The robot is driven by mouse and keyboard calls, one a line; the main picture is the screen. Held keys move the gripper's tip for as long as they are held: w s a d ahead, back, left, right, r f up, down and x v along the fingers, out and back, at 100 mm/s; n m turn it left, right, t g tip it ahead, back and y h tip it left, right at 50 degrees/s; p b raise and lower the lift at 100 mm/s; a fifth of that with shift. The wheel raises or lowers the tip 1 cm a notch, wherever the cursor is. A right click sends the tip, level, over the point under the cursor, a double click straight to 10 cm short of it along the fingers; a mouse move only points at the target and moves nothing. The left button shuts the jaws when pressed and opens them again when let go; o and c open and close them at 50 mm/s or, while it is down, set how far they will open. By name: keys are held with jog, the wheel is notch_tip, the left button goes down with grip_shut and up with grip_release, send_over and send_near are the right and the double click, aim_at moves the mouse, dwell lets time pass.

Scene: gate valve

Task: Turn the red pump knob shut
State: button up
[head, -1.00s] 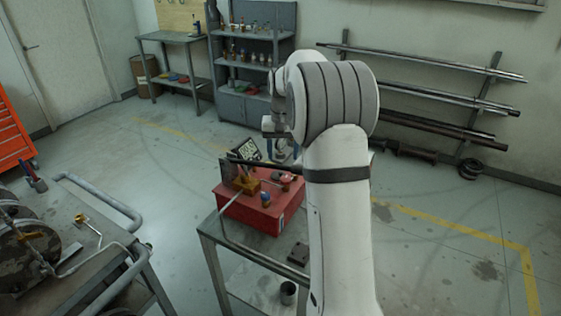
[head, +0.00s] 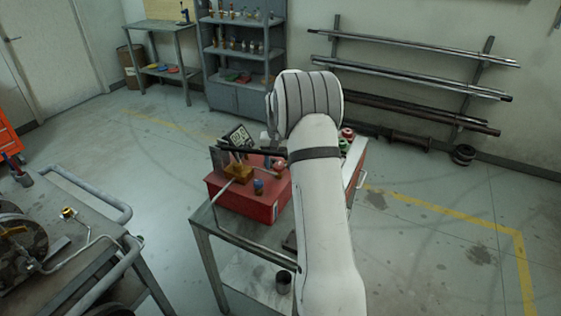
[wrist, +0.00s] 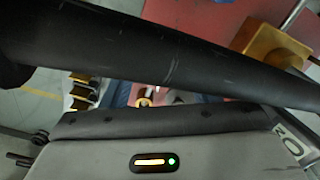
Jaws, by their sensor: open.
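The red pump box (head: 245,203) sits on a metal table left of my arm in the head view. A small red knob (head: 280,166) shows on its top, close beside my arm. A black bar (head: 240,149) crosses above the box, near a brass block (head: 238,172). In the wrist view a dark bar (wrist: 170,62) crosses close to the camera, with a bit of the red box (wrist: 185,14) and the brass block (wrist: 268,45) behind it. My gripper's grey housing (wrist: 155,162) fills the bottom. It is open; its fingertips are not clear, and the head view hides it behind my arm.
A cart (head: 60,250) with pipe handles is at left. Floor is clear at right.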

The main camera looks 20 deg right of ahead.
jog(key=shift+f, duration=0.1)
jog(key=c, duration=0.9)
jog(key=shift+d, duration=0.3)
jog(key=shift+c, duration=0.3)
jog(key=shift+a, duration=0.25)
jog(key=shift+m, duration=0.3)
jog(key=m, duration=0.3)
jog(key=shift+w+a+m+b, duration=0.1)
jog(key=shift+w+m+b, duration=0.05)
jog(key=shift+m+b, duration=0.25)
jog(key=m, duration=0.4)
jog(key=shift+r+m, duration=0.2)
jog(key=shift+m, duration=0.1)
jog(key=shift+w, duration=0.1)
